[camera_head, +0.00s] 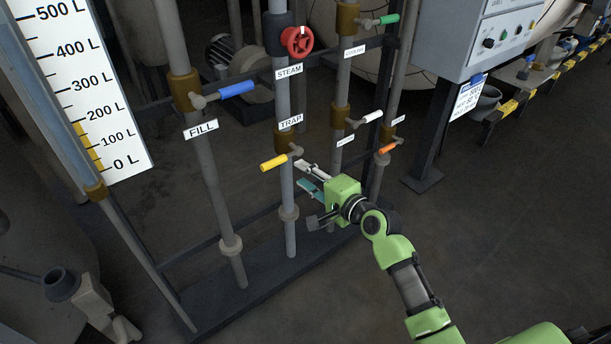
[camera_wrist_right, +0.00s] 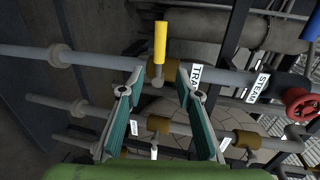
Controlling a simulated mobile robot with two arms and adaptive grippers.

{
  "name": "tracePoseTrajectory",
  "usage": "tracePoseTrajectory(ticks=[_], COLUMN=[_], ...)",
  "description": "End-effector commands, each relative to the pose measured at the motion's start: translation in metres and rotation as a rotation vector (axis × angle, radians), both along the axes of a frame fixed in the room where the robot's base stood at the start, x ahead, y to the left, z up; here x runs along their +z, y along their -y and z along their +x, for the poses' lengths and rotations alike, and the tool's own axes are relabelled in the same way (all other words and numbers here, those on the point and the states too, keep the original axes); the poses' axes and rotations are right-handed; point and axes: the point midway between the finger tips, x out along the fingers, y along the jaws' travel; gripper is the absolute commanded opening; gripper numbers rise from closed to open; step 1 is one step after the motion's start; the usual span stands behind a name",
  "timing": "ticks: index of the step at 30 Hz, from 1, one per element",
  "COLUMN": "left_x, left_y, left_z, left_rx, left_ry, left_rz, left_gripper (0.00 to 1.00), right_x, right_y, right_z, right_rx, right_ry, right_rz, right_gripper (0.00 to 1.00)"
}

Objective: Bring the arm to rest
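My right gripper (camera_head: 304,175) is in front of the pipe rack, just below and to the right of the yellow TRAP lever (camera_head: 275,162). Its fingers are spread apart with nothing between them. In the right wrist view the open fingers (camera_wrist_right: 160,84) frame part of the TRAP valve, and the yellow lever (camera_wrist_right: 160,42) stands out beyond the fingertips. The gripper looks apart from the lever. My green right arm comes in from the lower right. My left arm and gripper are out of view.
The rack carries a blue FILL lever (camera_head: 236,89), a red STEAM handwheel (camera_head: 297,41), a white lever (camera_head: 371,117), an orange lever (camera_head: 388,149) and a green lever (camera_head: 388,19). A level gauge (camera_head: 80,80) stands left, a grey control box (camera_head: 480,40) right. The floor (camera_head: 500,230) at right is clear.

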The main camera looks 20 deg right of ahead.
Motion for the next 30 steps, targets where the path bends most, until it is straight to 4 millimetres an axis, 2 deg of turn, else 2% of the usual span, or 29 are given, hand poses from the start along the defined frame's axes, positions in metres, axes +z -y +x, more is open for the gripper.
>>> tracePoseTrajectory(ticks=[12,14,16,20,24,27,30], left_x=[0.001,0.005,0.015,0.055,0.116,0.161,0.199], left_y=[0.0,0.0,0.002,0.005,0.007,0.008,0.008], left_z=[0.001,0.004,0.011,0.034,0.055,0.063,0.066], left_rx=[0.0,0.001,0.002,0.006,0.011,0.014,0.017], left_ry=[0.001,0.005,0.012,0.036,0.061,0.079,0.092], left_rz=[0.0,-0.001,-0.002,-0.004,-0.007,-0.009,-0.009], left_gripper=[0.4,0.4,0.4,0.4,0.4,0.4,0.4], right_x=[-0.001,-0.005,-0.017,-0.054,-0.098,-0.12,-0.132], right_y=[-0.001,-0.004,-0.012,-0.032,-0.044,-0.042,-0.035], right_z=[-0.001,-0.006,-0.019,-0.069,-0.143,-0.198,-0.242], right_rx=[0.003,0.014,0.048,0.167,0.343,0.47,0.579], right_ry=[-0.002,-0.009,-0.026,-0.085,-0.168,-0.229,-0.281], right_rz=[-0.004,-0.028,-0.096,-0.333,-0.654,-0.862,-1.02], right_gripper=[0.32,0.32,0.32,0.32,0.32,0.32,0.32])
